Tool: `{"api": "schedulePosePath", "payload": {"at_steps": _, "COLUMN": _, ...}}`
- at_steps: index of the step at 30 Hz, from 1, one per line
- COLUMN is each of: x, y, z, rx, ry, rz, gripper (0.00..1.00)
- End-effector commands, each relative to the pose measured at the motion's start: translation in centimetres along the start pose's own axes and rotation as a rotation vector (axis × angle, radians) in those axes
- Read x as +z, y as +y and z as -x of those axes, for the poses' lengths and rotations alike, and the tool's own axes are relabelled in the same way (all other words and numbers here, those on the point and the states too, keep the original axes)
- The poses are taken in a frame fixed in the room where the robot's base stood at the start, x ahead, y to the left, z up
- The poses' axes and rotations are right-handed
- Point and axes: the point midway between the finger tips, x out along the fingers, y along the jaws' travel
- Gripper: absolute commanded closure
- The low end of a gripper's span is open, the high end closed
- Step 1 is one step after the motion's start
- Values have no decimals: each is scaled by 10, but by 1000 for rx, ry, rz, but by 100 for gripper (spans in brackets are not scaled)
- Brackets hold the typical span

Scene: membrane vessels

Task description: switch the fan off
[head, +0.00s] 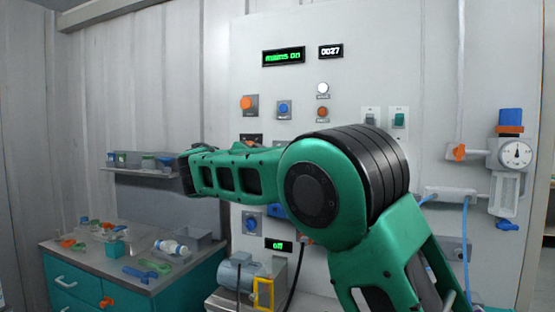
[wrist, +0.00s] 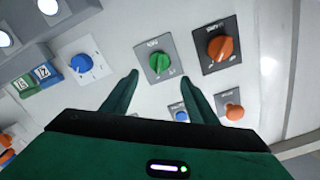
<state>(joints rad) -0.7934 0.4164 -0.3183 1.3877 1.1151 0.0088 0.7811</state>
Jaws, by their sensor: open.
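No fan is plainly visible, and I cannot tell which control is the fan's. In the wrist view, a green knob (wrist: 159,62) on a grey plate lies just beyond the fingertips, between them. A larger orange knob (wrist: 219,48) on a dark plate is to its right, and a blue knob (wrist: 81,64) is to its left. The small plate labels are too blurred to read surely. My gripper (wrist: 160,86) is open and empty, its two green fingers apart and pointing at the panel. In the head view my arm hides part of the panel, and the fingers cannot be made out.
The wall panel (head: 440,75) carries a green-lit display (head: 284,57) reading like "mains on", a counter (head: 331,51), an orange button (head: 249,104) and a blue button (head: 284,109). A lower display (head: 279,246) seems to read "off". A cluttered bench (head: 75,256) stands left; a gauge (head: 515,154) is right.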

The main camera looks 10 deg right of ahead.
Motion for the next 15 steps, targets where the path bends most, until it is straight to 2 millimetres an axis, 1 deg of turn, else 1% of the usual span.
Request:
{"api": "schedulePosePath", "payload": {"at_steps": 1, "x": -1, "y": 1, "z": -10, "rx": 3, "ry": 2, "rz": 0, "gripper": 47}}
{"api": "schedulePosePath", "payload": {"at_steps": 9, "x": 0, "y": 1, "z": -58, "rx": 2, "ry": 1, "rz": 2, "gripper": 47}}
{"api": "schedulePosePath", "payload": {"at_steps": 12, "x": 0, "y": 2, "z": -71, "rx": 2, "ry": 0, "rz": 1, "gripper": 47}}
{"api": "schedulePosePath", "payload": {"at_steps": 15, "x": 0, "y": 1, "z": -81, "rx": 2, "ry": 0, "rz": 1, "gripper": 47}}
